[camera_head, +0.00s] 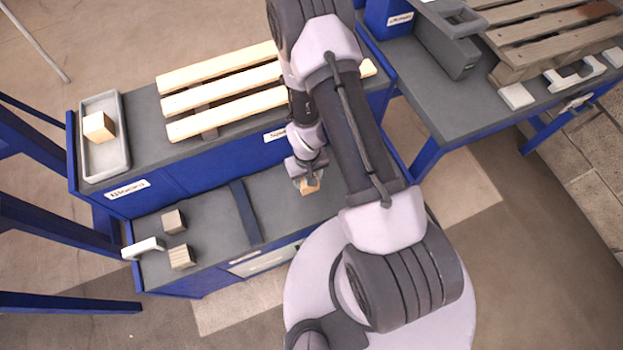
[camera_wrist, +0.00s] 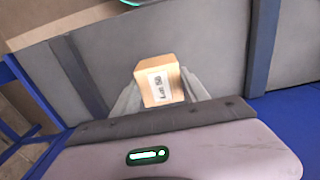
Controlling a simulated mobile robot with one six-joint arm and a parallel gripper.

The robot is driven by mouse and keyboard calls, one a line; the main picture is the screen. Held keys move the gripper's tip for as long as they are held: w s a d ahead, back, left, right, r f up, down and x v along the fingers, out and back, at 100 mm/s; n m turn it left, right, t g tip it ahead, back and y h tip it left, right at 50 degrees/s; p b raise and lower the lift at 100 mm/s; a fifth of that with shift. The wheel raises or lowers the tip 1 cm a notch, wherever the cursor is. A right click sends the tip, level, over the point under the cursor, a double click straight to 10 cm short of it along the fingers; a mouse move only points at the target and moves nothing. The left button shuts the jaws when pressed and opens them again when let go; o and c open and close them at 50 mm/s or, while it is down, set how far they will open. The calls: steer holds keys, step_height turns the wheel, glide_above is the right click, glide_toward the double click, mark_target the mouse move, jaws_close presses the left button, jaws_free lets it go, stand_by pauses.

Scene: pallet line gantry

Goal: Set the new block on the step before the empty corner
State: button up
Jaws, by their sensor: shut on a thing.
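My gripper (camera_head: 307,176) is shut on a light wooden block (camera_head: 309,187), low over the right part of the grey lower step (camera_head: 215,208). In the wrist view the block (camera_wrist: 160,82) sits between the two fingers (camera_wrist: 162,92), its white printed label facing the camera. I cannot tell whether it touches the step. A slatted pallet (camera_head: 225,97) of pale boards lies on the upper bench behind; my arm hides its right part, and I cannot make out an empty corner.
A grey tray (camera_head: 117,160) on the upper bench holds another wooden block (camera_head: 99,127). Two duller blocks (camera_head: 174,221) (camera_head: 182,257) and a white bracket (camera_head: 143,248) are at the step's left. A dark divider (camera_head: 245,211) crosses the step. Another pallet (camera_head: 545,38) stands on the right table.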

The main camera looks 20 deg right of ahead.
steer(key=shift+w+d+r, duration=0.1)
steer(key=shift+w+d, duration=0.15)
steer(key=shift+d, duration=0.15)
steer(key=shift+w+d+p, duration=0.3)
steer(key=shift+d+p, duration=0.1)
steer(key=shift+d, duration=0.1)
step_height(320, 180, down, 4)
steer(key=b, duration=0.4)
steer(key=shift+a+f, duration=0.1)
steer(key=shift+f, duration=0.1)
steer(key=shift+r, duration=0.3)
steer(key=shift+f+b, duration=0.4)
steer(key=shift+f, duration=0.2)
steer(key=o, duration=1.4)
